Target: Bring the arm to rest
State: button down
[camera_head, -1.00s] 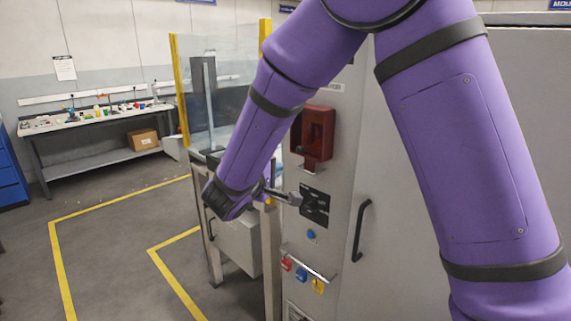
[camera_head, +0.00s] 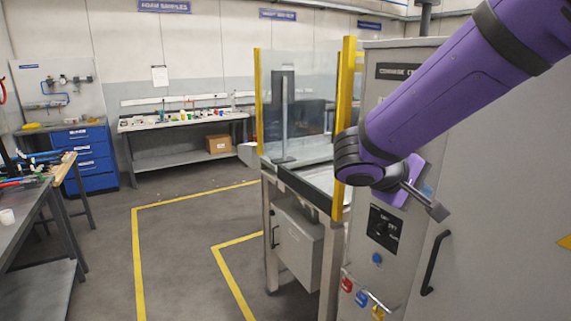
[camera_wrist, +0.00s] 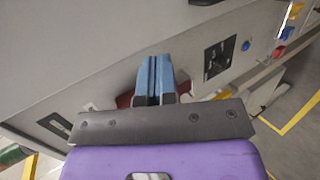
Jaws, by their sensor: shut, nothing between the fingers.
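My purple arm (camera_head: 450,95) reaches in from the upper right in the head view, in front of a grey control cabinet. My gripper (camera_head: 438,212) shows at its end, pointing down and right, apart from the cabinet's black switch panel (camera_head: 384,228). In the wrist view the two blue-grey fingers of my gripper (camera_wrist: 156,62) are together with nothing between them. A dark red part (camera_wrist: 125,98) shows partly behind the fingers. The switch panel also shows to their right in the wrist view (camera_wrist: 217,60).
The grey cabinet (camera_head: 480,200) has a black handle (camera_head: 435,262), a blue button (camera_head: 377,258) and coloured padlocks (camera_head: 361,298) below. A glass-guarded stand (camera_head: 298,250) is left of it. Benches (camera_head: 185,124) stand farther left. The yellow-lined floor (camera_head: 190,270) is clear.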

jog(key=s+d+r+m+y, duration=0.2)
jog(key=s+y, duration=0.3)
jog(key=s, duration=0.4)
jog(key=s+d+r+m+t+y, duration=0.1)
jog(key=s+d+r+m+y, duration=0.1)
jog(key=s+y, duration=0.4)
jog(key=s, duration=0.4)
jog(key=shift+s+d+r+m, duration=0.15)
jog(key=shift+s+r+m, duration=0.1)
jog(key=shift+m, duration=0.05)
